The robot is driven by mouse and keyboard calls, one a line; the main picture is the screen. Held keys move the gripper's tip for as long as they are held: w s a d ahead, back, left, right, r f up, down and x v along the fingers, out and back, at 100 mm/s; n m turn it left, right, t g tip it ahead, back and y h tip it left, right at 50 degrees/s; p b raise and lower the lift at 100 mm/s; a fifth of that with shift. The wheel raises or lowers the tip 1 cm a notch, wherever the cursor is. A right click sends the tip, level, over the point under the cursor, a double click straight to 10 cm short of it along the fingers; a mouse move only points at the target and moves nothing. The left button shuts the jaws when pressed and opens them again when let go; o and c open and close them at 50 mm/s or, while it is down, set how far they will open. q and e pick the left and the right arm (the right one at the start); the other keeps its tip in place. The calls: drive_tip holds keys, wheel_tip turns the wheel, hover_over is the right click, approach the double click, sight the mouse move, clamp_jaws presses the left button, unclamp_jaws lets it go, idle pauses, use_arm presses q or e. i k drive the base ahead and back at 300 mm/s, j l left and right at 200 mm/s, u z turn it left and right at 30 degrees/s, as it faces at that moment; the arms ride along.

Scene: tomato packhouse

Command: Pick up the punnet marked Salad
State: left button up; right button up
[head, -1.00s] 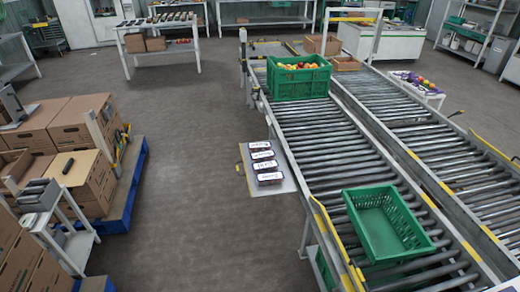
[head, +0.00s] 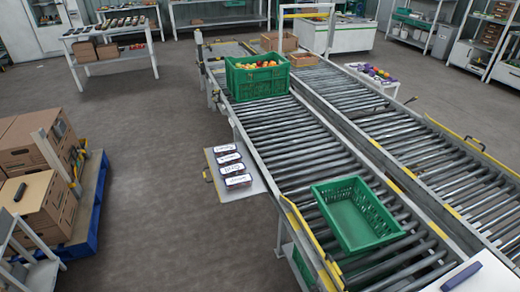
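Several small punnets with white labels lie in a row on a light side shelf (head: 247,189) attached to the left side of the roller conveyor. The far punnet (head: 225,148), the two middle punnets (head: 229,158) (head: 232,169) and the near punnet (head: 238,181) look alike. Their label writing is too small for me to read surely, so I cannot tell which is marked Salad. Neither of my grippers is in view.
An empty green crate (head: 357,235) sits on the near conveyor rollers (head: 290,138). A green crate (head: 257,83) of tomatoes stands farther up. Cardboard boxes (head: 38,198) on a blue pallet (head: 90,222) stand at left. The floor (head: 145,170) between pallet and conveyor is clear.

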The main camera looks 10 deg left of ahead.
sight(219, 152)
drive_tip(key=i+j+z, duration=0.15)
drive_tip(key=j+z, duration=0.15)
drive_tip(key=j, duration=0.15)
drive_tip(key=i+j+z, duration=0.15)
drive_tip(key=j+z, duration=0.15)
drive_tip(key=j, duration=0.2)
drive_tip(key=j+z, duration=0.35)
drive_tip(key=j, duration=0.15)
drive_tip(key=i, duration=0.05)
